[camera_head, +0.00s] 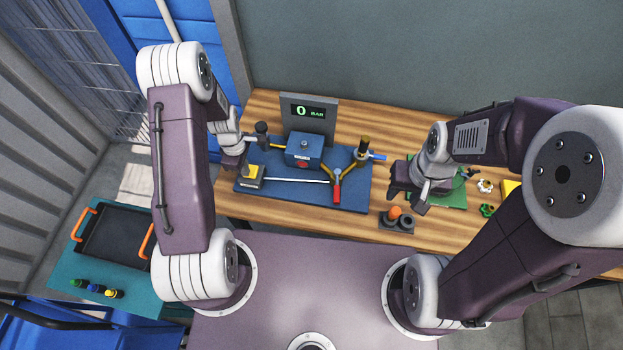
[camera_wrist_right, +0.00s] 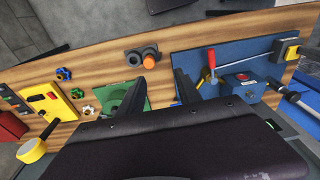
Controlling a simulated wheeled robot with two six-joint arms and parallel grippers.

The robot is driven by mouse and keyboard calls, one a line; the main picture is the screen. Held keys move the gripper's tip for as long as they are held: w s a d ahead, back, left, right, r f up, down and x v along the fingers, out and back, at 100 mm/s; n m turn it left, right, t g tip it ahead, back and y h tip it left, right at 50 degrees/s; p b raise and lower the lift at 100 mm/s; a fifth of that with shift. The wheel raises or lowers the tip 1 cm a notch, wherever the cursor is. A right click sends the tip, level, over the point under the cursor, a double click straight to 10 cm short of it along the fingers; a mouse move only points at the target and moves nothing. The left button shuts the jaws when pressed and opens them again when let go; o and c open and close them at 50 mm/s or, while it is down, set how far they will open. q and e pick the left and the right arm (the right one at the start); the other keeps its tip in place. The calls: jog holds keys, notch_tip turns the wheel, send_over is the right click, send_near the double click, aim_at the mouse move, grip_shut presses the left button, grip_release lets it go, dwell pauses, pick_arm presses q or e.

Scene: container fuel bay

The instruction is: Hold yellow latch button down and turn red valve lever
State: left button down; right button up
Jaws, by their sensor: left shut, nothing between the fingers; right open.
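The yellow latch button (camera_head: 251,171) sits on a small dark block at the left of the blue board (camera_head: 300,193); it also shows in the right wrist view (camera_wrist_right: 291,51). The red valve lever (camera_head: 337,188) is at the board's right front, and also shows in the right wrist view (camera_wrist_right: 211,58). My left gripper (camera_head: 237,164) is shut and empty, close beside the latch block; contact with the button cannot be told. My right gripper (camera_head: 420,197) is open and empty, right of the board over the green mat (camera_head: 452,196); its fingers show in the wrist view (camera_wrist_right: 166,88).
A blue box (camera_head: 304,149) and a gauge reading 0 BAR (camera_head: 308,113) stand at the back of the board. An orange knob in a dark holder (camera_head: 395,213) is near the front edge. Handwheels (camera_head: 487,210) lie to the right. A black tray (camera_head: 115,234) is at left.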

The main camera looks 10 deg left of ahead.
jog(key=m, duration=0.1)
jog(key=n+g+h, duration=0.1)
jog(key=n+h, duration=0.1)
send_over(337, 195)
jog(key=a, duration=0.3)
notch_tip(337, 195, down, 5)
jog(key=shift+s+d+f, duration=0.1)
jog(key=shift+s+d, duration=0.05)
jog(key=f, duration=0.4)
jog(key=d+f, duration=0.1)
jog(key=f, duration=0.3)
jog(key=d+f, duration=0.1)
jog(key=f, duration=0.2)
jog(key=shift+d+f, duration=0.2)
jog(key=shift+f, duration=0.2)
